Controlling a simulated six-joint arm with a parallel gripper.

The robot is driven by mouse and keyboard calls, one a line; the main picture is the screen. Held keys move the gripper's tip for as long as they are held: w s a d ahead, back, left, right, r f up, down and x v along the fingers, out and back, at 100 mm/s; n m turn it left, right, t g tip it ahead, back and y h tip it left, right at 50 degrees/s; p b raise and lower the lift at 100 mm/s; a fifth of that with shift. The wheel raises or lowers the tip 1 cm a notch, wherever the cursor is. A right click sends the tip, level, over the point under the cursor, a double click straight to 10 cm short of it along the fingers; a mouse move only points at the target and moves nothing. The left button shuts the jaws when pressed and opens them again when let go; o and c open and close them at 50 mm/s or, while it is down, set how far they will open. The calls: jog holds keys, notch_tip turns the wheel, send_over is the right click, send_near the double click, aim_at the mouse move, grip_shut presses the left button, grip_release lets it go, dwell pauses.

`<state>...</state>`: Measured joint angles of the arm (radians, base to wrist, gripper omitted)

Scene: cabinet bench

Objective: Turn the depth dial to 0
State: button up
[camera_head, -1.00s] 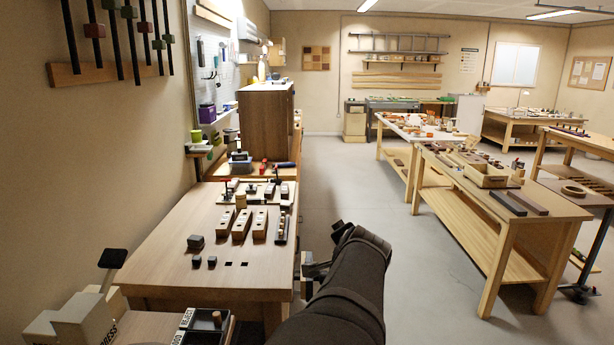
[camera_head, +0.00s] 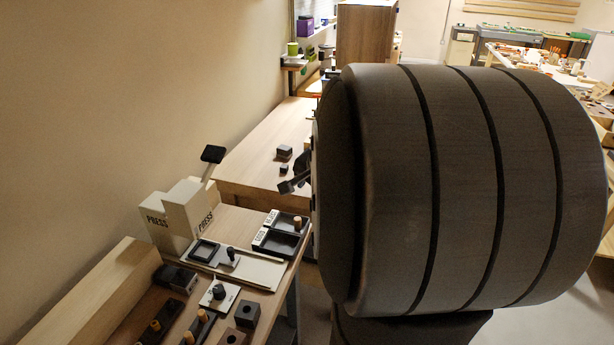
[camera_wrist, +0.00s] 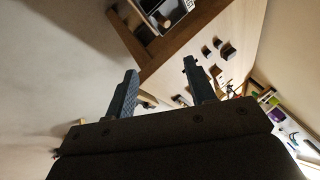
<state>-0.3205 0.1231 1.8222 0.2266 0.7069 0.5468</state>
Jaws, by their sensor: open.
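I cannot make out a depth dial or its 0 mark in either view. My gripper (camera_wrist: 161,84) is open and empty in the wrist view, its two dark fingers well apart, pointing up in the picture. Beyond the fingers is a wooden bench top (camera_wrist: 180,62), seen tilted. In the head view my large dark arm fills the right half and hides much of the bench behind it. Only a small dark part of the gripper end shows at the arm's left edge, above the far bench.
A white box marked PRESS (camera_head: 183,215) with a black-paddled lever stands on the near bench. A black tray (camera_head: 281,233), a plate with a dark knob (camera_head: 217,293) and several dark blocks lie near it. The far wooden bench (camera_head: 262,150) is mostly bare on its left.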

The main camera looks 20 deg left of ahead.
jog(key=s+a+f+n+g, duration=0.3)
jog(key=s+a, duration=0.3)
jog(key=a, duration=0.5)
jog(key=n+g+h, duration=0.2)
jog(key=n+h, duration=0.2)
send_near(218, 289)
notch_tip(218, 289, down, 9)
jog(key=shift+d+f, duration=0.1)
jog(key=shift+d, duration=0.05)
jog(key=c, duration=1)
